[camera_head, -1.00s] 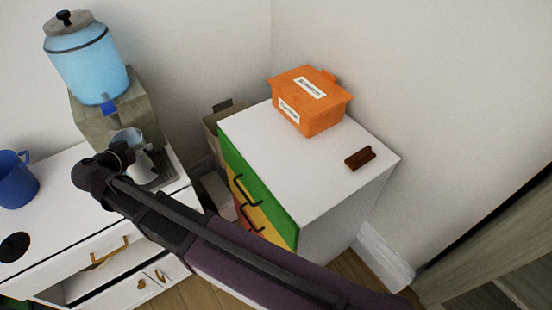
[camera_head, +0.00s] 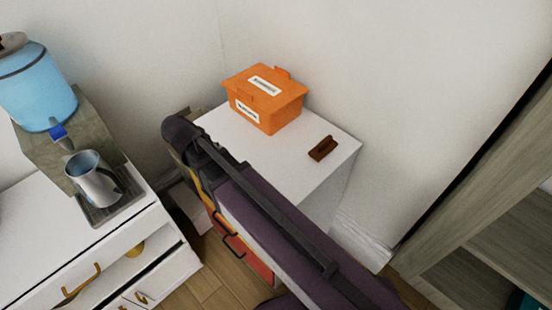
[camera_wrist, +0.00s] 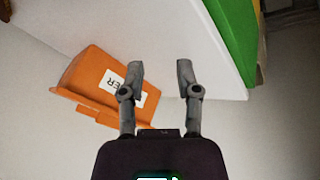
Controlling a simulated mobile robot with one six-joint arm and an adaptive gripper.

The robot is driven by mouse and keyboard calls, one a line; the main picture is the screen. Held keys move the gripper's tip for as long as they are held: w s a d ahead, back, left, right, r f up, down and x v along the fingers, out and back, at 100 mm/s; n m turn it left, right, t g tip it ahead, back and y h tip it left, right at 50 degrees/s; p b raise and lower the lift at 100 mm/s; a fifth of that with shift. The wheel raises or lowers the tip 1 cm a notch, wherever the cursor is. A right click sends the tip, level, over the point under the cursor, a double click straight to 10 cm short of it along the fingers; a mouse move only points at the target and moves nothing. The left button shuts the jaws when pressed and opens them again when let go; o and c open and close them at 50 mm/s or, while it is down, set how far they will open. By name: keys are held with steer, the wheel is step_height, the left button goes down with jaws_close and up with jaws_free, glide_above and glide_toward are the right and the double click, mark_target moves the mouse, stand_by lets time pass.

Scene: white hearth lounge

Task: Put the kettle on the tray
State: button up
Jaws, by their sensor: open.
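A silver metal jug with a dark handle, which I take as the kettle (camera_head: 93,182), stands upright under the spigot of a blue water dispenser. Its base appears to rest on a grey drip tray (camera_head: 128,203) on the white cabinet. My gripper (camera_wrist: 160,66) is open and empty in the wrist view, with its two fingers apart. In the head view my arm's end is right of the kettle, clear of it, over the near-left side of the coloured drawer unit; the fingers are not distinguishable there.
The blue water dispenser (camera_head: 40,90) stands on a stone-like block (camera_head: 85,135). An orange lidded box (camera_head: 265,100) and a small brown block (camera_head: 323,148) sit on the white-topped drawer unit (camera_head: 225,130). A wooden shelf (camera_head: 480,230) is at the right. Floor shows between cabinet and drawers.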

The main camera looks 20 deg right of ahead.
steer(key=s+d, duration=0.1)
steer(key=d, duration=0.2)
steer(key=s+d+f+g+y, duration=0.1)
steer(key=d, duration=0.3)
steer(key=s+d+g, duration=0.1)
steer(key=d, duration=0.2)
steer(key=shift+d+f+n+y, duration=0.25)
steer(key=shift+f+n+y, duration=0.05)
steer(key=shift+f+y, duration=0.1)
steer(key=s+d, duration=0.1)
steer(key=d, duration=0.1)
steer(key=s+d+g+y, duration=0.1)
steer(key=d, duration=0.1)
steer(key=s+d+y, duration=0.1)
steer(key=d, duration=0.2)
steer(key=shift+s+f+n, duration=0.25)
steer(key=shift+s+n, duration=0.05)
steer(key=shift+s, duration=0.05)
steer(key=shift+s+d+g+y, duration=0.3)
steer(key=shift+s+d+y, duration=0.1)
steer(key=shift+d, duration=0.1)
